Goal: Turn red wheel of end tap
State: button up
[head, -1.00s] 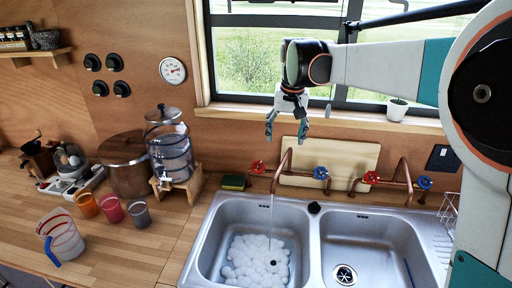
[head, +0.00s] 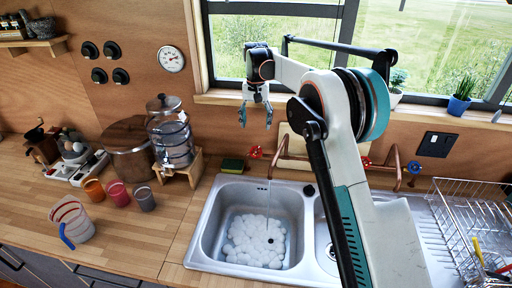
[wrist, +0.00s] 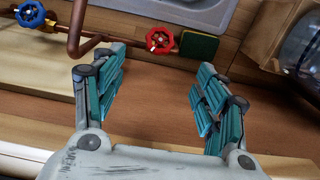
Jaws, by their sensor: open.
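Two copper taps rise behind the sink. The left tap (head: 285,145) has a red wheel (head: 255,152), also seen in the wrist view (wrist: 160,40) just beyond the fingers, near the gap's middle. Its blue wheel (wrist: 32,14) shows at the wrist view's upper left; my arm hides it in the head view. The right tap (head: 397,163) has a red wheel (head: 366,161) partly beside my arm. My gripper (head: 256,117) is open and empty, pointing down above the left red wheel, not visibly touching it. It also shows in the wrist view (wrist: 160,90).
A green and yellow sponge (head: 232,165) lies close beside the left red wheel. A water dispenser (head: 172,140) stands further left. The left basin (head: 210,222) holds white foam. A dish rack (head: 465,215) stands at right. The window sill is behind my gripper.

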aim_at(256, 150)
notch_tip(256, 150, down, 13)
jog(key=shift+f+b, duration=0.1)
jog(key=shift+b, duration=0.65)
jog(key=c, duration=1.1)
